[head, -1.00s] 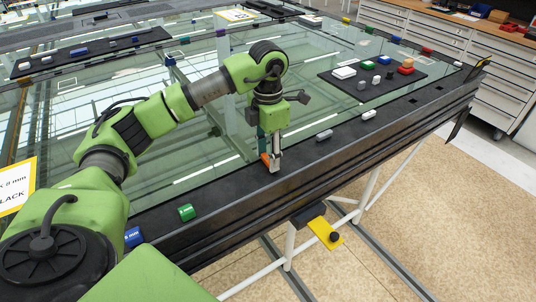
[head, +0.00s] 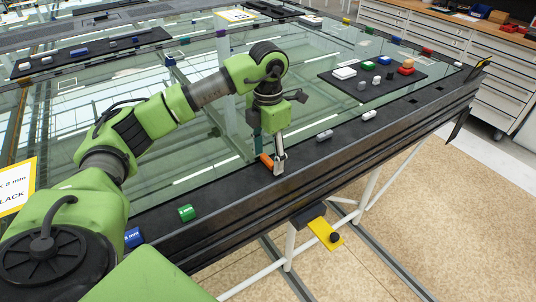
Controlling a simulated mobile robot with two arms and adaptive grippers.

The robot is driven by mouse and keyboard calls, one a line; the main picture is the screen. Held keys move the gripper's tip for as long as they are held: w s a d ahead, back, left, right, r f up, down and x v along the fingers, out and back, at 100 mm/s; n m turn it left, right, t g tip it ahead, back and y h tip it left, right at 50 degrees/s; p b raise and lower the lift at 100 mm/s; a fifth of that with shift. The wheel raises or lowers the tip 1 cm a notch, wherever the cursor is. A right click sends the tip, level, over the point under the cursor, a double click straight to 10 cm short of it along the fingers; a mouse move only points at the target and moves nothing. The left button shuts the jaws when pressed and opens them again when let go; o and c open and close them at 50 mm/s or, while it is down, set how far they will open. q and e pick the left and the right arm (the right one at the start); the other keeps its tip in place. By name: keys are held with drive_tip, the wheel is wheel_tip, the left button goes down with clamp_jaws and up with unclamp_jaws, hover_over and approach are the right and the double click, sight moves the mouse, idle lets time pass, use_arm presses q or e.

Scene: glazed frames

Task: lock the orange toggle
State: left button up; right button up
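The orange toggle (head: 266,160) sits on the dark near rail of the glazed frame, at the middle of the head view. My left gripper (head: 269,162) points down over it. One pale finger stands just to the right of the toggle, and a darker finger shows to its left. The fingers look apart, with the toggle between or just beside them; whether either finger touches it is hard to tell. The toggle's lower part is partly hidden by the pale finger. My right gripper is not in view.
A green cylinder (head: 186,212) and a blue one (head: 133,237) lie on the rail to the left. Grey pieces (head: 324,135) lie to the right. A dark mat (head: 413,83) with several small blocks is farther right. A yellow tab (head: 325,233) hangs below the rail.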

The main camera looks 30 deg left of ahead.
sight(268, 159)
use_arm(q)
drive_tip(key=shift+r, duration=0.25)
wheel_tip(268, 159, up, 12)
drive_tip(key=shift+f, duration=0.25)
idle(0.7)
